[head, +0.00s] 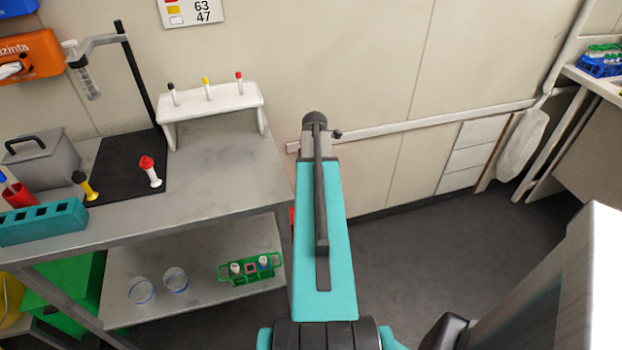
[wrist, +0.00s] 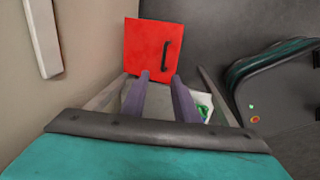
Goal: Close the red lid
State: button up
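The red lid (wrist: 152,45) shows as a square panel with a dark bar handle (wrist: 166,53) in the wrist view. It appears raised at the far end of a grey bin (wrist: 215,90), whose opening shows below it. White and green contents (wrist: 205,105) show inside. My gripper (wrist: 161,77) has its two fingers apart with nothing between them. The fingertips are in front of the lid's lower edge; I cannot tell whether they touch it. In the head view, only a red sliver (head: 292,215) shows beside my teal arm, which hides the rest and my gripper.
A grey bench (head: 225,170) on the left carries a white rack (head: 212,100), a teal block (head: 40,222) and a black mat (head: 122,165). Its lower shelf (head: 200,300) holds glass dishes and a green rack. A wall stands behind. Open floor (head: 420,250) lies to the right.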

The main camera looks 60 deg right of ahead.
jog(key=shift+c, duration=0.3)
jog(key=shift+a, duration=0.1)
grip_shut()
jog(key=shift+s+d+f+t+y+b, duration=0.3)
jog(key=shift+s+y+b, duration=0.25)
jog(key=shift+b, duration=0.55)
jog(key=shift+s+d+f+t+y+b, duration=0.15)
jog(key=shift+s+d+t+y+b, duration=0.2)
jog(key=shift+s+b, duration=0.6)
jog(key=shift+s+d+f+t+y+b, duration=0.3)
jog(key=shift+s+y+b, duration=0.1)
jog(key=shift+b, duration=0.9)
